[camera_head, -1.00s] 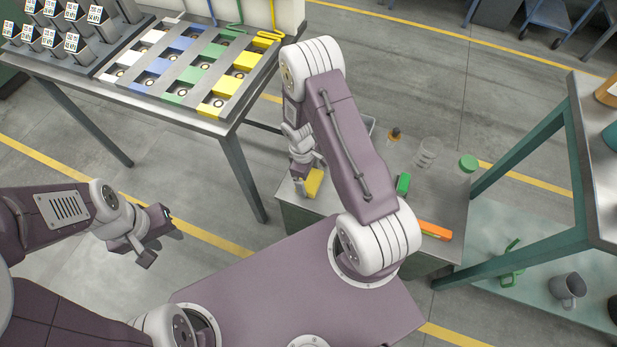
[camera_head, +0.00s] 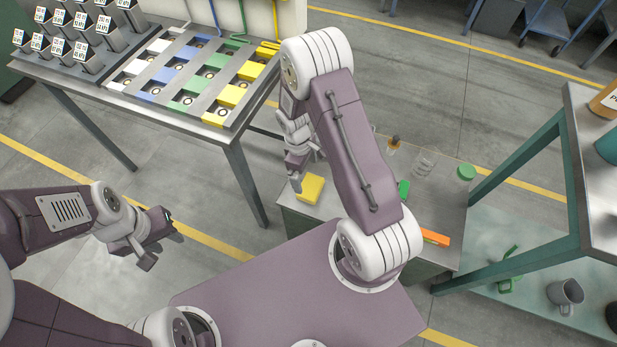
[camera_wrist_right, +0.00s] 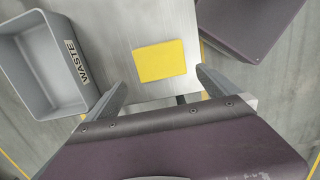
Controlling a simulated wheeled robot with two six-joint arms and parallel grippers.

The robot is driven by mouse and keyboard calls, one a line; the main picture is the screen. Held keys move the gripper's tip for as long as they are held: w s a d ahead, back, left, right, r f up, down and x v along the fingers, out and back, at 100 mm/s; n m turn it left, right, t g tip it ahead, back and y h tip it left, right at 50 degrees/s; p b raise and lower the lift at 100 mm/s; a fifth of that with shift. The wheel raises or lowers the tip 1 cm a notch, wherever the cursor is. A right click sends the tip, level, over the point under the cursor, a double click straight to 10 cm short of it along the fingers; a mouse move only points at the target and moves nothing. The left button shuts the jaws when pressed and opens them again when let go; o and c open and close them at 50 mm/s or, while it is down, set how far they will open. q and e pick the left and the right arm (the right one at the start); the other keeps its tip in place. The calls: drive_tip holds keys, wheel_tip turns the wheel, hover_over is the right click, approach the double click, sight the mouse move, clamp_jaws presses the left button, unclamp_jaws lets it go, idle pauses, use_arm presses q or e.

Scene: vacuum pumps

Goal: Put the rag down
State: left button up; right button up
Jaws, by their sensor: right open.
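The rag is a flat yellow square (camera_head: 310,188) lying on the left end of the low grey cabinet top. In the right wrist view the rag (camera_wrist_right: 160,61) lies flat on the metal surface, ahead of the fingertips and apart from them. My right gripper (camera_wrist_right: 163,88) is open and empty, with one finger on either side of the rag's position in the picture. In the head view my right gripper (camera_head: 296,172) is just left of the rag and partly hidden by its own wrist. My left gripper (camera_head: 158,240) is open and empty, over the floor at the left.
On the cabinet (camera_head: 440,205) are a small amber bottle (camera_head: 394,143), a clear jar (camera_head: 424,163), a green-lidded jar (camera_head: 466,173), a green item (camera_head: 403,190) and an orange item (camera_head: 436,238). The pump table (camera_head: 230,128) is behind left.

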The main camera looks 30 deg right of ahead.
drive_tip(key=shift+w+r, duration=0.1)
drive_tip(key=shift+r, duration=0.75)
drive_tip(key=s+a+r+m+t+y, duration=0.1)
drive_tip(key=s+a+r+m, duration=0.3)
drive_tip(key=s+r+m, duration=0.4)
wheel_tip(320, 180, up, 6)
drive_tip(key=shift+s+r+t, duration=0.1)
drive_tip(key=shift+s+t, duration=0.5)
drive_tip(key=shift+s, duration=0.4)
wheel_tip(320, 180, up, 14)
drive_tip(key=p, duration=1.4)
